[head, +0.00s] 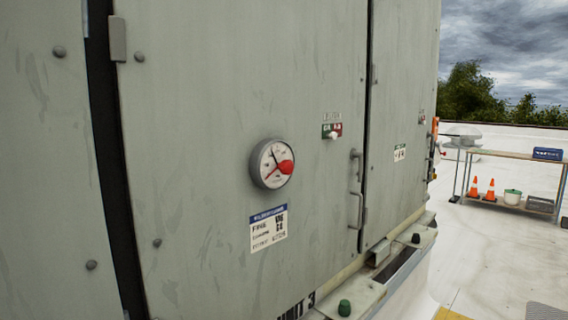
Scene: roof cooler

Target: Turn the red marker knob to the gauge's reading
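A round gauge (267,163) with a white face and grey rim is mounted on the grey-green cabinet door, near the middle of the head view. A black needle on it points up and slightly left. The red marker knob (286,167) sits at the right part of the gauge face, with a thin red pointer reaching toward the lower left. The dial's numbers are too small to read. Neither gripper shows in the head view.
The cabinet door (200,120) has a label (268,228) below the gauge, a small red-green switch plate (327,131) and door handles (356,190) to the right. A shelf table (510,155) with orange cones (490,189) stands far right on open white roof.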

